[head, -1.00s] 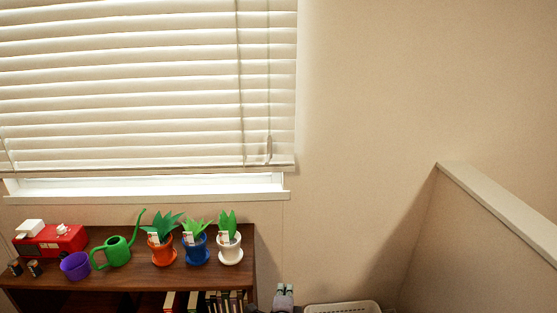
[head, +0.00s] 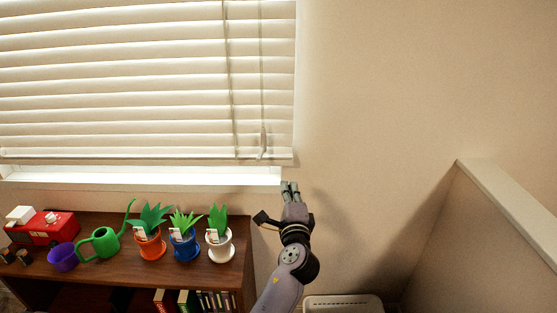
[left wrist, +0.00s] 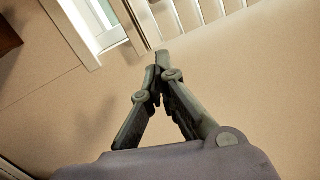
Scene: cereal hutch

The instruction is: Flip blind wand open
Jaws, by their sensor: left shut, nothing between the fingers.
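The white window blind (head: 130,85) hangs lowered with its slats closed or nearly closed, above a bright strip of window. Its thin wand (head: 262,90) hangs near the blind's right side and ends in a small handle (head: 263,142) by the bottom rail. My left gripper (head: 290,185) is below and to the right of the handle, in front of the bare wall, touching nothing that I can see. In the left wrist view its fingers (left wrist: 161,55) meet at the tips with nothing between them, and blind slats (left wrist: 195,12) show beyond. My right gripper is not in view.
A dark shelf (head: 110,270) stands below the window. On it are potted plants, including a white pot (head: 220,245), a green watering can (head: 103,242), a purple pot (head: 64,257) and a red toy truck (head: 42,228). A half wall (head: 510,220) is at right. The wall between is clear.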

